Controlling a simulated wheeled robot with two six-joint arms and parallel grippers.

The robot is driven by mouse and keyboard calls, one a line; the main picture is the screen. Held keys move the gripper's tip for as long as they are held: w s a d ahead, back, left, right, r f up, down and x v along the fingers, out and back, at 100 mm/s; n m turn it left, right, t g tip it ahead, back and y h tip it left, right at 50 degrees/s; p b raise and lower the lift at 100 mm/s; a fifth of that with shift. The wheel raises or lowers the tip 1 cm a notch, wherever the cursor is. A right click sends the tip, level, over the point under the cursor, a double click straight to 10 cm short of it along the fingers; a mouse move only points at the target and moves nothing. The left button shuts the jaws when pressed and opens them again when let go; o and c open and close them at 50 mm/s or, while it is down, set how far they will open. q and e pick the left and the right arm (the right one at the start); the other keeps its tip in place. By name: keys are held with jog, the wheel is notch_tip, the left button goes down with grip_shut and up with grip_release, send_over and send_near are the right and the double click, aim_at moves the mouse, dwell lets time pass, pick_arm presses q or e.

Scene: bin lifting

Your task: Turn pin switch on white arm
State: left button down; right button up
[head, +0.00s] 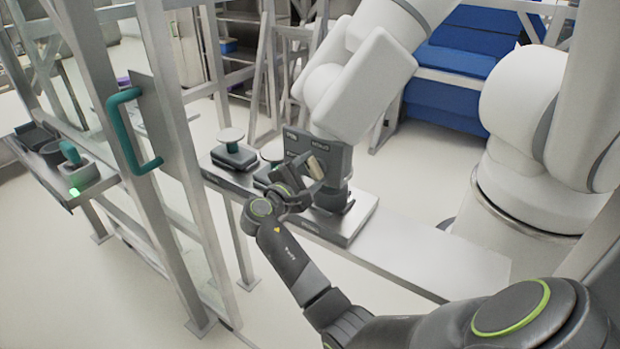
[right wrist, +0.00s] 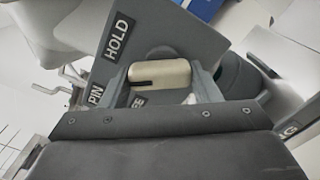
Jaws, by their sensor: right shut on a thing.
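The large white arm (head: 355,85) reaches down from the top to a dark grey switch box (head: 330,158) on the shelf. The beige pin switch (head: 316,167) is on the near face of this box. In the right wrist view the beige switch (right wrist: 160,71) lies between my finger tips, beside a plate (right wrist: 175,45) with labels HOLD, PIN and one partly covered, ending in "EE". My right gripper (head: 307,178) is at the box and shut on the switch. The gripper's body hides the lower part of the switch plate. My left gripper is not in view.
A narrow shelf (head: 430,262) runs under the box, with dark blocks bearing round pale tops (head: 232,140) to the left. A metal door frame with a teal handle (head: 130,130) stands at the left. A white robot base (head: 520,200) stands at the right.

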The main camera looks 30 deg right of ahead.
jog(key=m+b, duration=0.4)
jog(key=m, duration=0.2)
jog(key=shift+r+m+b, duration=0.1)
jog(key=shift+m+b, duration=0.25)
jog(key=shift+m, duration=0.05)
jog(key=shift+s, duration=0.1)
dwell(0.3)
jog(key=o, duration=1)
jog(key=shift+d, duration=0.1)
